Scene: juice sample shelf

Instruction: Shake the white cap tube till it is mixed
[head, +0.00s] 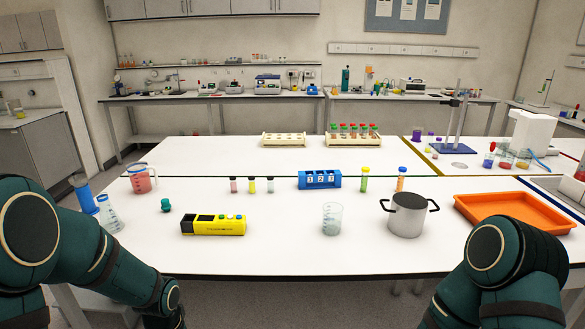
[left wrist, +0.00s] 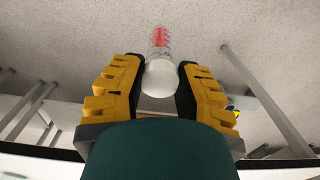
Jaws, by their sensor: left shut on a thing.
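In the left wrist view my left gripper (left wrist: 157,80) is shut on the white cap tube (left wrist: 159,38). Its white cap (left wrist: 160,78) sits between the yellow finger pads, facing the camera. The clear body points away, with red content showing toward the far end and a clearer stretch nearer the cap. I cannot tell whether the content is even. In the head view both of my arms enter at the lower corners, but neither gripper nor the held tube shows.
On the bench (head: 280,265) stand a yellow device (head: 213,225), a glass beaker (head: 332,219), a steel pot (head: 408,215), a blue numbered rack (head: 320,180) and an orange tray (head: 515,211). Several small vials stand near the rack. The front middle of the bench is clear.

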